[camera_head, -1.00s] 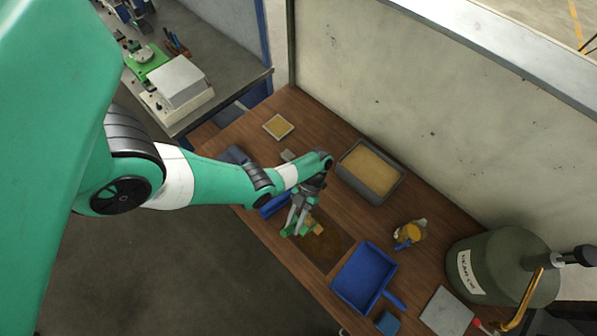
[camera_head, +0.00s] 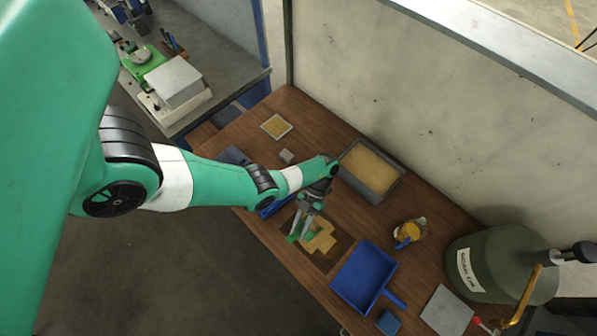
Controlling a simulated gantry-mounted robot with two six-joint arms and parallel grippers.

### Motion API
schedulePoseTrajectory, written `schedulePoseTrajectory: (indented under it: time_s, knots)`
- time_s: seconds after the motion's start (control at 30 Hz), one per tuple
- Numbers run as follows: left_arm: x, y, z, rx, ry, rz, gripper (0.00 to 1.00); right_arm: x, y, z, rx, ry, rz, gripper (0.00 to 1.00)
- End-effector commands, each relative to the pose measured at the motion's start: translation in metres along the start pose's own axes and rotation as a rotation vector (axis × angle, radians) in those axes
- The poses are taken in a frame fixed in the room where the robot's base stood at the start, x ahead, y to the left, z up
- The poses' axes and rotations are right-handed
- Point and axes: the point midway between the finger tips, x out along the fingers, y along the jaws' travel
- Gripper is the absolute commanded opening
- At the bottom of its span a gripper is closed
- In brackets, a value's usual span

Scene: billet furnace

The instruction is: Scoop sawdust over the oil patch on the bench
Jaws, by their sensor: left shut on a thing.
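The oil patch (camera_head: 337,250) is a dark area on the wooden bench (camera_head: 240,133), with tan sawdust (camera_head: 323,238) covering part of it. My left gripper (camera_head: 301,233) is over the left part of the patch, shut on a green scoop (camera_head: 293,239). The scoop is small and partly hidden by the fingers, so I cannot tell what is in it. A grey tray (camera_head: 396,186) of sawdust (camera_head: 370,166) stands behind, against the wall. My right gripper does not show.
A blue dustpan (camera_head: 364,274) lies just right of the patch. A jar with a blue handle (camera_head: 409,232), a green drum (camera_head: 497,262), a grey plate (camera_head: 447,311) and a small tan-topped tray (camera_head: 276,126) stand on the bench. A wall (camera_head: 400,90) bounds the back.

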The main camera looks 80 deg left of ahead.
Motion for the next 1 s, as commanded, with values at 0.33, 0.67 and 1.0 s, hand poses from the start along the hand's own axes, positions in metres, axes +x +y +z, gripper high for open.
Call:
schedulePoseTrajectory:
  time_s: [0.33, 0.67, 1.0]
  knots:
    - [0.002, -0.009, 0.001, 0.002, 0.000, 0.002, 0.00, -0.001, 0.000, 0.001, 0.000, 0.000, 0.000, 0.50]
    - [0.006, -0.025, 0.001, 0.001, -0.001, 0.001, 0.00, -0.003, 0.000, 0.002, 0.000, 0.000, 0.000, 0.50]
    - [0.007, -0.029, 0.001, 0.001, 0.000, 0.001, 0.00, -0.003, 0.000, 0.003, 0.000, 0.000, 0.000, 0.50]
